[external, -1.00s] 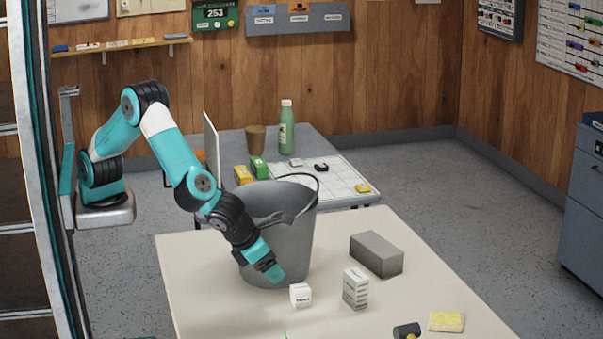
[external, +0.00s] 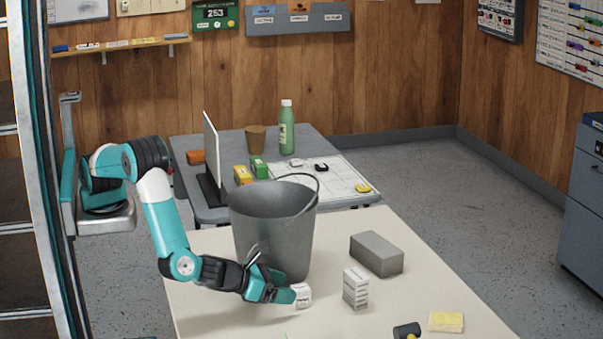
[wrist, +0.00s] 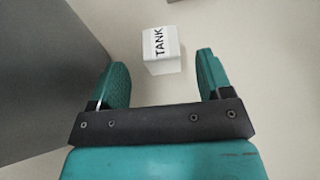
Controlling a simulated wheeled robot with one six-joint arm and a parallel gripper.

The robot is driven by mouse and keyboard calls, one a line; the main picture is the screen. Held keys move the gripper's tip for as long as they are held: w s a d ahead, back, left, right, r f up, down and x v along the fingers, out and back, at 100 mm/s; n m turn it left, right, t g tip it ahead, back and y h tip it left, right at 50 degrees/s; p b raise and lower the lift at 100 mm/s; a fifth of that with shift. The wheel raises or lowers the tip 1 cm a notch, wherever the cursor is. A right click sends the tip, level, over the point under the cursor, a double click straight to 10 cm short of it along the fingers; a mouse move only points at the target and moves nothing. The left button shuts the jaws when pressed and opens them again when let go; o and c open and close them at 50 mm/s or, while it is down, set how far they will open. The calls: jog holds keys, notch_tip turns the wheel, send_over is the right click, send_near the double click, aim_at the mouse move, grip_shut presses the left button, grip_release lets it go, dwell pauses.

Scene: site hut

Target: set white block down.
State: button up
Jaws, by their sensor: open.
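The white block (external: 302,295) is a small cube standing on the cream table, just right of the bucket's foot. In the wrist view the white block (wrist: 161,50) shows the word TANK on its face. My gripper (external: 291,295) is low over the table at the block's left side. In the wrist view my gripper (wrist: 160,80) has its two teal fingers wide apart, with the block centred ahead of the gap, a little beyond the fingertips. Nothing is held.
The grey bucket (external: 270,225) stands close behind my gripper, and its wall (wrist: 45,70) fills the left of the wrist view. A white striped box (external: 356,288), grey brick (external: 376,254), yellow sponge (external: 446,321) and dark cylinder (external: 406,331) lie to the right. Bare table (external: 230,318) is in front.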

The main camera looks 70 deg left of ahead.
aim_at(304, 292)
jog(key=x, duration=0.6)
jog(key=shift+s, duration=0.1)
jog(key=c, duration=1.1)
jog(key=shift+r, duration=0.1)
notch_tip(304, 292, up, 28)
jog(key=p, duration=0.2)
jog(key=shift+p, duration=0.3)
